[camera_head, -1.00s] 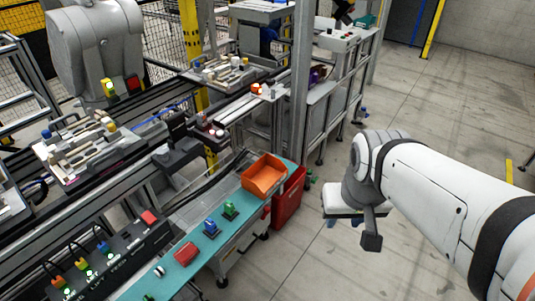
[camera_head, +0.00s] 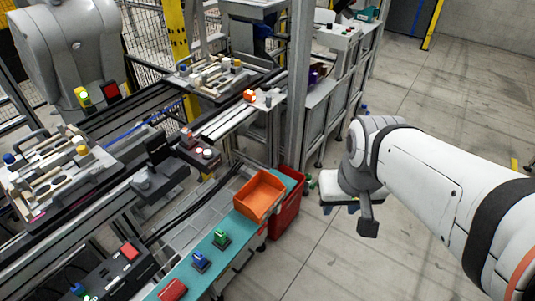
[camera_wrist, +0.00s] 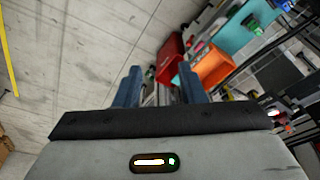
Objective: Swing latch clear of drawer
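I cannot pick out a latch or a drawer with certainty in either view. A pallet fixture (camera_head: 32,205) with pale blocks and coloured knobs stands at the left on the rail line. A second pallet fixture (camera_head: 212,91) of the same kind stands further back. Details on both are too small to tell. My gripper (camera_wrist: 160,86) shows two blue fingers, apart and with nothing between them, above the floor. In the head view my arm reaches in from the right, over open floor, well away from both fixtures. My fingertips are not clear there.
An orange bin (camera_head: 259,196) stands at the end of a teal-topped bench (camera_head: 239,226) with small coloured parts. A red bin (camera_head: 287,213) stands beside it. A grey post (camera_head: 298,80) rises behind. A grey robot arm (camera_head: 70,45) stands at the left. The floor (camera_head: 420,125) beyond my arm is clear.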

